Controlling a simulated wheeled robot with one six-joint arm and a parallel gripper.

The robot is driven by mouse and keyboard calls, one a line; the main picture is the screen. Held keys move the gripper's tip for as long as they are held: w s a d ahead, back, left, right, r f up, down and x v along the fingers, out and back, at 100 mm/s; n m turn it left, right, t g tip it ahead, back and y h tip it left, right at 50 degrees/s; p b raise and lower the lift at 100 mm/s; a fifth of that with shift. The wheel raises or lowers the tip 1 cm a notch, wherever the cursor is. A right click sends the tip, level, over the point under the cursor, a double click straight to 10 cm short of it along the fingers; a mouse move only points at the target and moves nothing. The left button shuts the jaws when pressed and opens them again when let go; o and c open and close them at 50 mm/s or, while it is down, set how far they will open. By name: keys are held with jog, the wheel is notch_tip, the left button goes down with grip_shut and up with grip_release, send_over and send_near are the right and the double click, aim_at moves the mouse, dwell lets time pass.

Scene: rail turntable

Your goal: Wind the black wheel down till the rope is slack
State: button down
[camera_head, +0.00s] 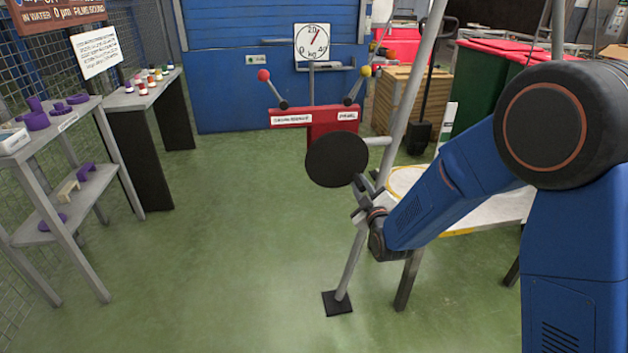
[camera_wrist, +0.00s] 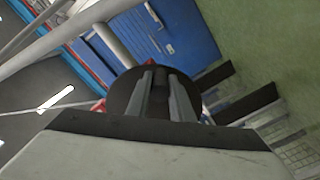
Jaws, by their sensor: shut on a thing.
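The black wheel (camera_head: 336,159) is a dark disc on a grey shaft beside a slanted grey post (camera_head: 411,95). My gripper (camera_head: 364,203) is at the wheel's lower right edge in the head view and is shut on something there. In the wrist view the black wheel (camera_wrist: 129,91) is a dark round shape behind my gripper fingers (camera_wrist: 160,92), which are close together and reach over it. The exact grip on the wheel is hidden. I cannot make out the rope clearly in either view.
A white round dial (camera_head: 312,42) with a red needle hangs at the back, above a red labelled panel (camera_head: 338,120) with two levers. A white-topped table (camera_head: 480,209) stands right of the post. Shelves (camera_head: 75,180) with purple parts stand left. The green floor between is clear.

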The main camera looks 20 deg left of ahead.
jog(key=shift+w+r, duration=0.1)
jog(key=shift+r, duration=0.1)
jog(key=shift+w+d+r+n, duration=0.2)
jog(key=shift+d+r+n, duration=0.3)
jog(key=shift+n, duration=0.4)
jog(key=shift+r, duration=0.15)
jog(key=shift+r+n, duration=0.1)
jog(key=shift+n, duration=0.3)
jog(key=shift+w+d+r+n, duration=0.15)
jog(key=shift+r+n, duration=0.2)
jog(key=shift+n, duration=0.15)
jog(key=shift+w+d+r+n, duration=0.1)
jog(key=shift+d+r+n, duration=0.05)
jog(key=shift+r+n, duration=0.3)
jog(key=c, duration=1.4)
grip_release()
jog(key=shift+f, duration=0.1)
jog(key=shift+o, duration=0.2)
